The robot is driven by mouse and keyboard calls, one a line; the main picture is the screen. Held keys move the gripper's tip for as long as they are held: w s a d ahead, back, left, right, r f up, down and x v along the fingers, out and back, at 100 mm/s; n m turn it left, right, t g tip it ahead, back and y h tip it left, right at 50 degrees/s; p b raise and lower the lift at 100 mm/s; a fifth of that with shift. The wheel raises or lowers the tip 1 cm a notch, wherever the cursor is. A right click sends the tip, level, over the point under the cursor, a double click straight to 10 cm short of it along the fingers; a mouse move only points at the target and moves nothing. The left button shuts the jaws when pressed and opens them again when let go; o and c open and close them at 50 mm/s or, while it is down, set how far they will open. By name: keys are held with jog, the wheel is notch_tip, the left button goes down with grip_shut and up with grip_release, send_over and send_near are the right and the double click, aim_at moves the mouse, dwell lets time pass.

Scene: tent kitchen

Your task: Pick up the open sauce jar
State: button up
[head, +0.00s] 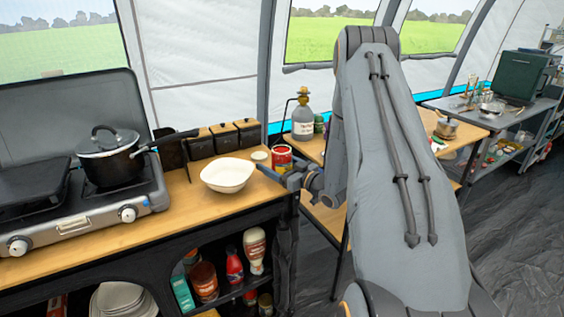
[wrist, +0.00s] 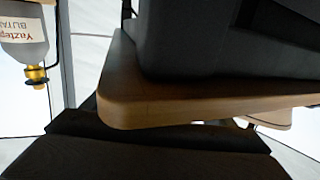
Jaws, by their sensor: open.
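A short red-labelled jar (head: 281,157) stands upright near the right end of the wooden counter, beside a small pale round lid (head: 259,155). It looks like the sauce jar, but I cannot make out whether its top is open. My gripper (head: 268,174) is open and empty at the counter's right end, just in front of the jar in the head view. Part of the jar's lower side is hidden behind it. I cannot tell the exact gap between them. In the wrist view I cannot make out the jar.
A white bowl (head: 228,175) sits left of my gripper. Black canisters (head: 224,138) stand behind it, and a black pot (head: 110,156) is on the stove (head: 88,208). A gas bottle (head: 303,122) stands behind the jar. Bottles and jars fill the shelf below.

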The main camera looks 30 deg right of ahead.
jog(key=shift+w, duration=0.25)
jog(key=c, duration=1.6)
jog(key=shift+c, duration=0.3)
jog(key=shift+r, duration=0.25)
notch_tip(320, 180, up, 9)
jog(key=b, duration=0.1)
jog(key=shift+r+b, duration=0.15)
jog(key=shift+b, duration=0.25)
jog(key=shift+r, duration=0.1)
